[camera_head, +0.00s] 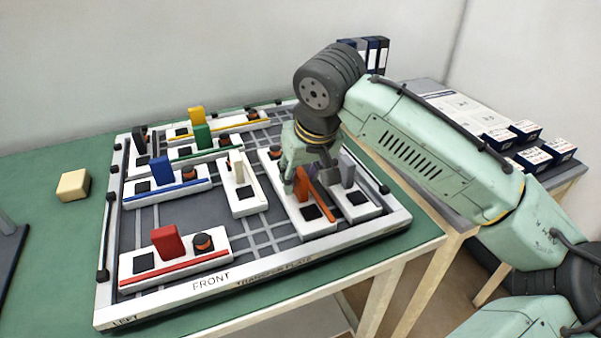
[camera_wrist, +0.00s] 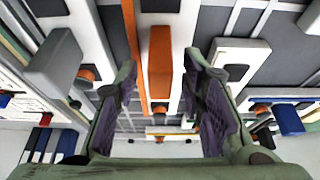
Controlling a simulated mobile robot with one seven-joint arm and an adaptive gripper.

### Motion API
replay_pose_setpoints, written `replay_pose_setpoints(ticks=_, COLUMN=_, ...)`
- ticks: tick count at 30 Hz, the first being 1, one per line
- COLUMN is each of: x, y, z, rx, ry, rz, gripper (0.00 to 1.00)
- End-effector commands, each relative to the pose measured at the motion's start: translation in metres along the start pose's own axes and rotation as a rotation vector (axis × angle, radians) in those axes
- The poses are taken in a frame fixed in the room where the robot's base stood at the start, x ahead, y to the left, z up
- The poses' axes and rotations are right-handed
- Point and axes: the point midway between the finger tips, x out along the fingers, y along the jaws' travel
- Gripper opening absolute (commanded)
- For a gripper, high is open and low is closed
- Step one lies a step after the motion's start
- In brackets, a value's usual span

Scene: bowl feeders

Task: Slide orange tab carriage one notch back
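The orange tab (camera_head: 301,186) stands upright on a long white carriage (camera_head: 318,226) with an orange stripe and a dark square, at the right front of the tray. My gripper (camera_head: 308,178) is low over this carriage and partly hides it in the head view. In the wrist view the orange tab (camera_wrist: 160,68) lies between the two fingers of my gripper (camera_wrist: 160,82). The fingers are open, with a visible gap on each side of the tab. I cannot tell how deep the fingertips reach beside it.
A grey-tab carriage (camera_head: 354,203) sits close on the right; a white-tab carriage (camera_head: 246,203) is on the left. Red (camera_head: 168,242), blue (camera_head: 161,170), green (camera_head: 202,136) and yellow (camera_head: 197,116) tabs stand farther off. The framed tray (camera_head: 160,299) has bare floor at front centre.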

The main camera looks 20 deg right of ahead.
Motion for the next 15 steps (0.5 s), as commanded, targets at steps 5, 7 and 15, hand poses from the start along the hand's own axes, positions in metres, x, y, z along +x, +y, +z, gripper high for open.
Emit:
replay_pose_setpoints(ticks=5, x=0.0038, y=0.0, z=0.0004, rx=0.0, ry=-0.001, rz=0.0, gripper=0.37)
replay_pose_setpoints(ticks=7, x=0.0037, y=0.0, z=0.0004, rx=0.0, ry=-0.001, rz=0.0, gripper=0.37)
replay_pose_setpoints(ticks=15, x=0.0034, y=0.0, z=0.0003, rx=0.0, ry=0.0, rz=0.0, gripper=0.24)
